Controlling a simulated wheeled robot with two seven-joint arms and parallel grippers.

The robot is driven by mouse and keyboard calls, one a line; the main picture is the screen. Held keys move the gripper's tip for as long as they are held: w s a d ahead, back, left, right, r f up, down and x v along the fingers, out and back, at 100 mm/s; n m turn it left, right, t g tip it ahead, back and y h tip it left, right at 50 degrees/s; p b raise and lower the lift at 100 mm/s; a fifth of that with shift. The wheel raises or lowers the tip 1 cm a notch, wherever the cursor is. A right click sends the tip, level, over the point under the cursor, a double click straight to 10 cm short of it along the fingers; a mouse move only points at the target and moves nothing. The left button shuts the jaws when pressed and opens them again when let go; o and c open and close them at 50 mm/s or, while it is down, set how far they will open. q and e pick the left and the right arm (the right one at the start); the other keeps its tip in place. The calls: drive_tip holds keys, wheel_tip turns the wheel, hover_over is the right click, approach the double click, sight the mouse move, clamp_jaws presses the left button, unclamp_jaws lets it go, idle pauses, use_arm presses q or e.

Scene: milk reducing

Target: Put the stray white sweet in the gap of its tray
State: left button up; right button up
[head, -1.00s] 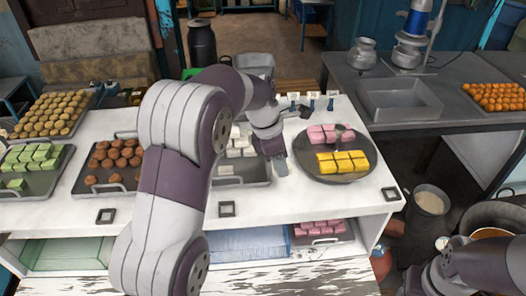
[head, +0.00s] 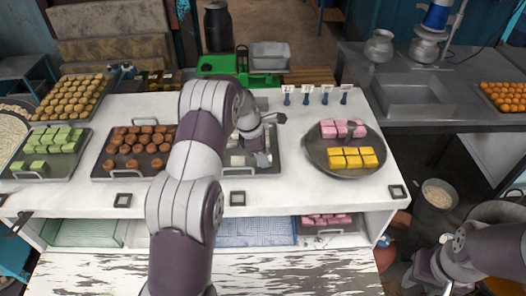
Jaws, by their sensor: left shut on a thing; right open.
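The tray of white sweets (head: 270,169) lies on the white counter, left of the round plate. Some white sweets (head: 237,160) show in it, but my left arm covers much of the tray and its gap cannot be made out. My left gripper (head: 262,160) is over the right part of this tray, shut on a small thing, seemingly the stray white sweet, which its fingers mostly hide. My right gripper (head: 432,279) is open at the lower right, away from the counter, partly cut off by the frame.
A round plate (head: 317,165) with pink and yellow sweets stands to the right. A tray of brown sweets (head: 130,148) and a tray of green sweets (head: 52,140) lie left. Small tagged holders (head: 306,97) and a green scale (head: 218,64) stand behind. The counter front is mostly clear.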

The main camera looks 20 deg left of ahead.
use_arm(q)
drive_tip(key=shift+s, duration=0.1)
drive_tip(key=shift+f, duration=0.1)
drive_tip(key=o, duration=0.6)
drive_tip(key=shift+w+a+f, duration=0.1)
drive_tip(key=shift+w+f, duration=0.1)
drive_tip(key=o, duration=0.4)
drive_tip(key=shift+w, duration=0.1)
drive_tip(key=shift+r, duration=0.1)
